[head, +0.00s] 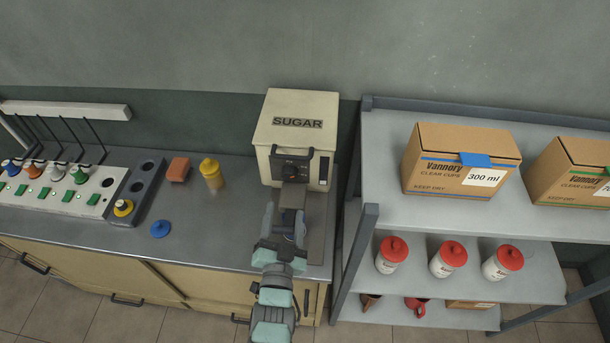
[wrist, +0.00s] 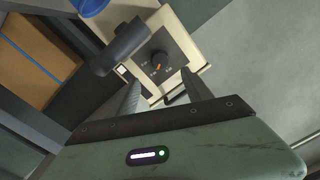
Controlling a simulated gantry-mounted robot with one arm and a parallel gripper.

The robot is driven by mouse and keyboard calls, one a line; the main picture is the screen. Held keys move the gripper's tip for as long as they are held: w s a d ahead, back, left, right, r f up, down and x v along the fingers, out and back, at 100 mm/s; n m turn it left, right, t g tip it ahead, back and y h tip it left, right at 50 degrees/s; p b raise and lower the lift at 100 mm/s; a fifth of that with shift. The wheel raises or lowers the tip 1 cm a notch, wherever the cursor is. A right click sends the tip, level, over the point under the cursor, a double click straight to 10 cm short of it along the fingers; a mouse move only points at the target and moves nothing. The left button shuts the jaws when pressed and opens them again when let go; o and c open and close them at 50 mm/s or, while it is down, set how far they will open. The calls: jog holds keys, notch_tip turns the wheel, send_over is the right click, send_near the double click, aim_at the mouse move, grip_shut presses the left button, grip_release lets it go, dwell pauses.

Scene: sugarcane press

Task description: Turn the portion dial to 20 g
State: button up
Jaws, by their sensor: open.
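The cream sugar dispenser (head: 296,110), lettered SUGAR, stands on the counter in the head view; it also shows tilted in the wrist view (wrist: 196,52). The portion dial (wrist: 160,61) is a dark knob with an orange mark on a dark front plate. The marks around it are too small to read. My gripper (wrist: 162,76) is open, its two fingers either side of the dial in the picture, with nothing between them. I cannot tell whether they touch the knob.
A dark rounded bar (wrist: 119,47) stands out beside the dial. A shelf rack (head: 366,215) with cup boxes (head: 455,165) and red-lidded jars (head: 391,255) stands close on the right. A yellow bottle (head: 211,174) and a blue lid (head: 160,229) are on the counter left.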

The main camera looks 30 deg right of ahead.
aim_at(289, 178)
jog(key=x, duration=0.9)
jog(key=shift+w+r, duration=0.1)
jog(key=shift+r, duration=0.05)
jog(key=shift+w+d, duration=0.4)
jog(key=shift+w, duration=0.25)
grip_shut()
